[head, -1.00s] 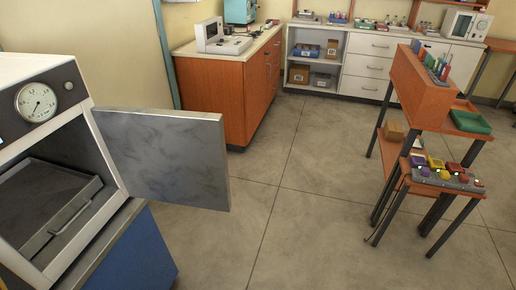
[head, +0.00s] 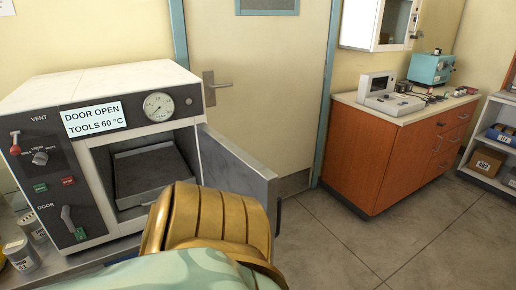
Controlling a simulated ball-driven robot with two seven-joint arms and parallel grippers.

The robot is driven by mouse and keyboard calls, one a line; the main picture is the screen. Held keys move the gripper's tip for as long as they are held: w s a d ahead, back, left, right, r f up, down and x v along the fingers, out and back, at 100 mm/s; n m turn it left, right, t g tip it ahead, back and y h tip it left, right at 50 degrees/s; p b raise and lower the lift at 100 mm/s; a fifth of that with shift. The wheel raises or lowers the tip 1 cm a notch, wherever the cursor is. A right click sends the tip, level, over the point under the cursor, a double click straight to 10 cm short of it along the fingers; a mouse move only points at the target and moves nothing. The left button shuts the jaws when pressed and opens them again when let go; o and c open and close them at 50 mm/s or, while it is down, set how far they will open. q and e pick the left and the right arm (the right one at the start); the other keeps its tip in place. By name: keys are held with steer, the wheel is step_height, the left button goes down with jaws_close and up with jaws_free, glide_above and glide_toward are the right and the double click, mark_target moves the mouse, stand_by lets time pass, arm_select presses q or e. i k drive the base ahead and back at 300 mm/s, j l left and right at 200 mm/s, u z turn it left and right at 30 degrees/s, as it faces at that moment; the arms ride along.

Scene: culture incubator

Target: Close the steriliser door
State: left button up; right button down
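The steriliser (head: 70,98) stands at the left on a bench, white on top with a dark front panel. Its display (head: 94,119) reads "DOOR OPEN TOOLS 60 °C". The grey metal door (head: 240,168) is open, swung out from the right side of the chamber and seen at a steep angle. A dark tray (head: 148,172) sits inside the chamber. A gold and pale green part of my own arm covers the bottom middle and hides the lower part of the door. Neither gripper's fingers can be seen.
A door handle lever (head: 67,218) is on the steriliser's panel. Grey cans (head: 22,256) stand on the bench at the left. A closed room door (head: 255,85) is behind. An orange cabinet (head: 385,160) with instruments stands right; the floor (head: 345,240) before it is clear.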

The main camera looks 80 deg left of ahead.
mark_target(226, 167)
steer(key=i+u, duration=0.2)
steer(key=u, duration=0.2)
steer(key=i+u, duration=0.15)
steer(key=u, duration=0.25)
steer(key=i+l+u, duration=0.1)
steer(key=u, duration=0.35)
steer(key=i+u, duration=0.2)
steer(key=u, duration=0.25)
steer(key=i+u, duration=0.15)
steer(key=u, duration=0.3)
steer(key=i+l+u, duration=0.1)
steer(key=u, duration=0.4)
steer(key=i+l+u, duration=0.2)
steer(key=u, duration=0.25)
steer(key=i+l+u, duration=0.15)
steer(key=u, duration=0.3)
steer(key=l+u, duration=0.45)
steer(key=i+l+u, duration=0.15)
steer(key=l+u, duration=0.15)
steer(key=i+l+u, duration=0.1)
steer(key=l+u, duration=0.25)
